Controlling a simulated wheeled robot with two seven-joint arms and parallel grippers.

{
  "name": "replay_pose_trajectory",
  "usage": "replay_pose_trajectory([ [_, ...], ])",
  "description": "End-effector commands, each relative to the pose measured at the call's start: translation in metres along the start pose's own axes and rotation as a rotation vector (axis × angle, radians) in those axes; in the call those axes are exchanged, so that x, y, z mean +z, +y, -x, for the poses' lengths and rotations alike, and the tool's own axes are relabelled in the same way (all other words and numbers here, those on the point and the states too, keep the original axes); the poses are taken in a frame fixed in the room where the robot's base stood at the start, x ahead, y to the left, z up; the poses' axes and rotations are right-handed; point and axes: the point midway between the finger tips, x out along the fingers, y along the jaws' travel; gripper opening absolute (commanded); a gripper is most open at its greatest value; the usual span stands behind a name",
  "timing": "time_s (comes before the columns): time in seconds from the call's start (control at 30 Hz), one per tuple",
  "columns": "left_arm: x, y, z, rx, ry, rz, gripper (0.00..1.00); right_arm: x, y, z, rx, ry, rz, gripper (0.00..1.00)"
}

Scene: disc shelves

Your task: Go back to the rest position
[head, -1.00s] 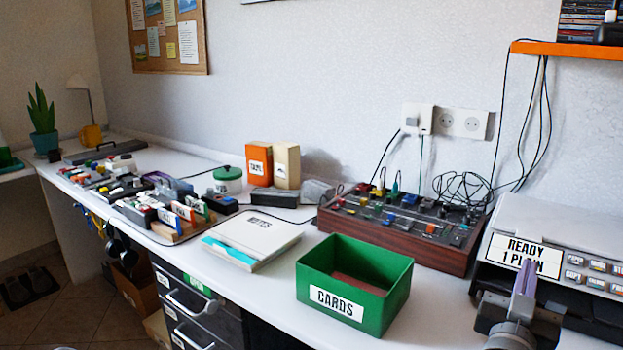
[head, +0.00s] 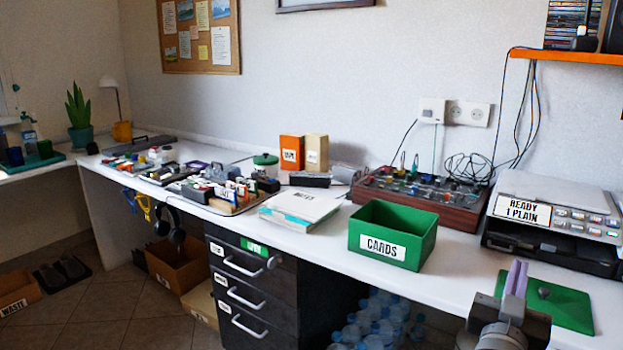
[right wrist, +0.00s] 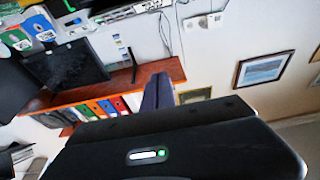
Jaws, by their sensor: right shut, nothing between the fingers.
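My right gripper (head: 516,280) is at the lower right of the head view, in front of the desk's front edge. Its two purple-grey fingers point up and lie together, with nothing between them. In the right wrist view its fingers (right wrist: 157,92) are also together, facing a wall and a brown shelf away from the desk things. My left gripper is in neither view now.
A white desk (head: 330,230) carries a green CARDS box (head: 425,250), a notes binder (head: 300,207), a mixer (head: 420,207) and a green lid (head: 560,305). A READY 1 PLAIN machine (head: 560,220) stands at right. Dark drawers (head: 250,310) are below. The floor at left is partly clear.

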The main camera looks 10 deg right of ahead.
Motion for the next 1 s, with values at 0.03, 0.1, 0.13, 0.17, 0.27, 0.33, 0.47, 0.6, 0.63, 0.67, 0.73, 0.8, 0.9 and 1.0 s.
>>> replay_pose_trajectory([
  [0.03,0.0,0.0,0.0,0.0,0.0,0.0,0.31,0.001,-0.001,0.0,-0.003,-0.004,-0.022,0.0],
  [0.1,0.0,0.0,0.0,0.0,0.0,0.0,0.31,0.007,-0.009,0.0,-0.034,-0.031,-0.064,0.0],
  [0.13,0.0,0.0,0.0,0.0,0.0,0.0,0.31,0.01,-0.013,0.0,-0.05,-0.043,-0.08,0.0],
  [0.17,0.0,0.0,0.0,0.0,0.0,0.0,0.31,0.012,-0.016,0.001,-0.064,-0.053,-0.095,0.0],
  [0.27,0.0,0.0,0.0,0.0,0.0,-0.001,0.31,0.02,-0.031,0.002,-0.122,-0.093,-0.142,0.0],
  [0.33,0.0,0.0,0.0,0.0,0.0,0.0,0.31,0.03,-0.043,0.004,-0.164,-0.13,-0.167,0.0],
  [0.47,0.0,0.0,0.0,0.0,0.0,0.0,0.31,0.057,-0.068,0.011,-0.242,-0.217,-0.2,0.0],
  [0.6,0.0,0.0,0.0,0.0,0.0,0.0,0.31,0.098,-0.099,0.026,-0.329,-0.345,-0.224,0.0],
  [0.63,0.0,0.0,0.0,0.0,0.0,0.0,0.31,0.108,-0.105,0.03,-0.349,-0.377,-0.226,0.0],
  [0.67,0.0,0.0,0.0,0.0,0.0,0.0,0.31,0.119,-0.112,0.036,-0.369,-0.412,-0.23,0.0],
  [0.73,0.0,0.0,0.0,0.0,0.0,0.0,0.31,0.149,-0.129,0.051,-0.416,-0.504,-0.233,0.0],
  [0.8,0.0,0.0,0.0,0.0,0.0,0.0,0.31,0.185,-0.145,0.073,-0.467,-0.618,-0.234,0.0],
  [0.9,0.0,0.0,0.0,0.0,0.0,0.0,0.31,0.247,-0.167,0.121,-0.54,-0.824,-0.222,0.0],
  [1.0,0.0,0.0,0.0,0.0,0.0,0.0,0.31,0.306,-0.178,0.18,-0.599,-1.04,-0.196,0.0],
])
